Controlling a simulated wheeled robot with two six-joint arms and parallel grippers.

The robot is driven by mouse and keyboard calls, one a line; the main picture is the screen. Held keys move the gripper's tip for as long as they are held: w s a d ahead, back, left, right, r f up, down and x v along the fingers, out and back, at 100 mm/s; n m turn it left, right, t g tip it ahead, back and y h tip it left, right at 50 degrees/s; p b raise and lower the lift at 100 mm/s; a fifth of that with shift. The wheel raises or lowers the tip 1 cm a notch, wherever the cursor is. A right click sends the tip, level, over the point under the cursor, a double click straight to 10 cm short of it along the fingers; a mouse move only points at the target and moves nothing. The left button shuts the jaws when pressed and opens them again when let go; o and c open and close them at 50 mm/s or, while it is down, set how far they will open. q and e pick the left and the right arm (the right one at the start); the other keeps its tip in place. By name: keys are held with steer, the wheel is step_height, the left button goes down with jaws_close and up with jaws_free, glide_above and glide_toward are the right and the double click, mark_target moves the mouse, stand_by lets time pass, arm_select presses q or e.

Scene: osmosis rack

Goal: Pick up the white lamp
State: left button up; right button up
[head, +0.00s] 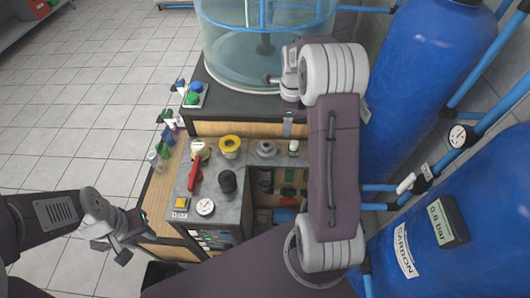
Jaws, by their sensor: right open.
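I cannot single out the white lamp with certainty. A white-topped piece (200,148) stands at the back left of the grey bench top, beside a red handle. A small white piece with green (293,147) stands at the back right. My left gripper (112,250) is at the lower left, off the left side of the bench, its fingertips apart and nothing between them. My right arm rises across the right side of the bench; its wrist and right gripper (279,80) are in front of the clear tank, partly hidden by the arm, open, with nothing seen held.
The grey bench top (221,165) carries a yellow ring piece (230,145), a black knob (227,181), a gauge (205,207) and a yellow button (181,203). Several bottles (160,155) line its left side. A clear tank (230,60) stands behind; blue tanks (420,80) crowd the right.

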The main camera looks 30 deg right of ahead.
mark_target(295, 143)
steer(key=shift+s+d+f+m+g, duration=0.2)
steer(key=shift+s+d+f, duration=0.2)
steer(key=shift+d, duration=0.25)
steer(key=shift+s+d+f+m+g, duration=0.1)
steer(key=shift+s+d+f+m, duration=0.1)
steer(key=shift+s+d+f, duration=0.3)
steer(key=shift+d+r, duration=0.1)
steer(key=shift+d, duration=0.25)
steer(key=shift+s+f, duration=0.1)
steer(key=shift+f, duration=0.15)
step_height(295, 143, down, 2)
steer(key=shift+a+f+p, duration=0.15)
steer(key=shift+f+p, duration=0.1)
steer(key=shift+p, duration=0.3)
steer(key=shift+f, duration=0.5)
steer(key=shift+f+p, duration=0.3)
steer(key=f, duration=0.1)
steer(key=f+p, duration=0.1)
steer(key=f, duration=0.2)
steer(key=shift+w+d, duration=0.3)
steer(key=shift+w+f, duration=0.1)
steer(key=shift+f, duration=0.2)
steer(key=shift+r, duration=0.1)
steer(key=c, duration=1.1)
